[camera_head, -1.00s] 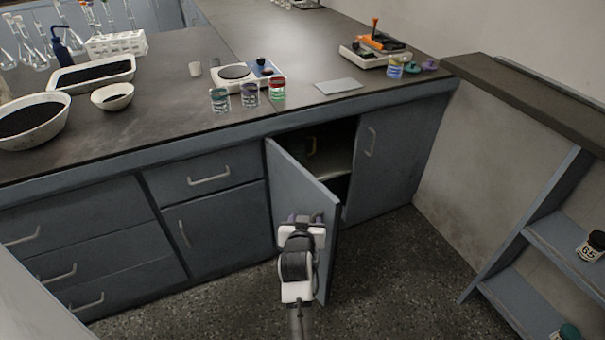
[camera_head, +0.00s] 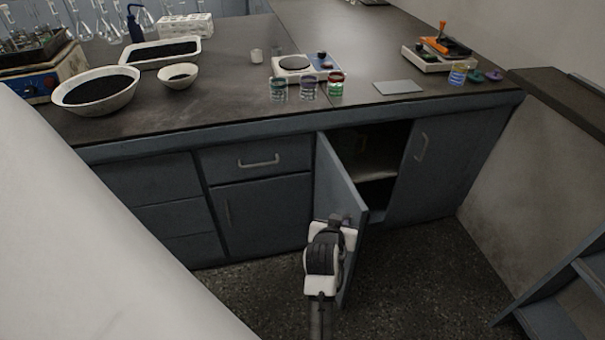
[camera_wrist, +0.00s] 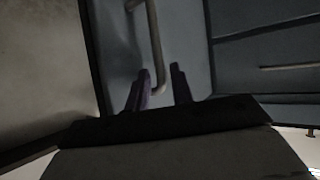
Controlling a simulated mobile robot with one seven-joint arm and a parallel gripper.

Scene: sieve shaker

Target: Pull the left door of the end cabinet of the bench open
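The left door (camera_head: 341,178) of the end cabinet is blue-grey and stands ajar, swung out from its left edge. The dark interior and a pale shelf (camera_head: 370,171) show behind it. The right door (camera_head: 440,165) is closed. My gripper (camera_head: 345,221) is at the outer face of the left door, around mid-height. In the wrist view its two dark fingers (camera_wrist: 160,82) are apart, with the lower end of the door's bar handle (camera_wrist: 155,45) between them. A gap shows beside the handle, so the fingers look open around it. In the head view my gripper hides the handle.
Glass jars (camera_head: 307,88), a hot plate (camera_head: 293,66) and bowls (camera_head: 95,90) stand on the bench top (camera_head: 225,95). A blue-grey shelf unit (camera_head: 560,300) stands at the lower right. The floor (camera_head: 430,265) in front of the cabinet is clear.

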